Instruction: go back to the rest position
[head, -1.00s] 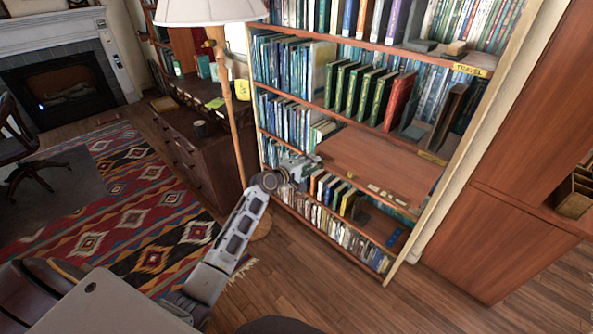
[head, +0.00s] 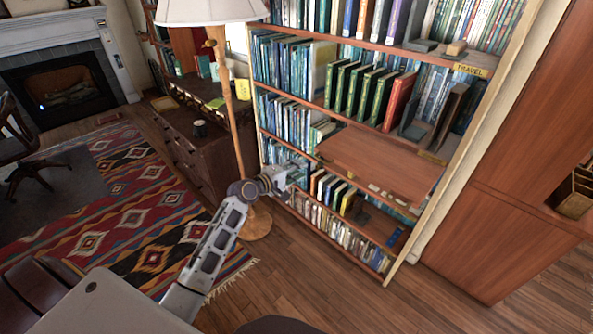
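My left gripper (head: 290,178) is at the end of my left arm, which comes up from the lower left. It is in front of the left part of the bookshelf (head: 447,205), near the lower shelves. It is small and seen from behind, so I cannot tell whether its fingers are open or shut. I see no book in it. My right gripper is not in view.
A floor lamp (head: 228,100) stands just left of the bookshelf, close to my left arm. A dark wooden cabinet (head: 190,150) is behind it. A patterned rug (head: 140,215) lies at left. The wooden floor (head: 300,275) before the shelf is clear.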

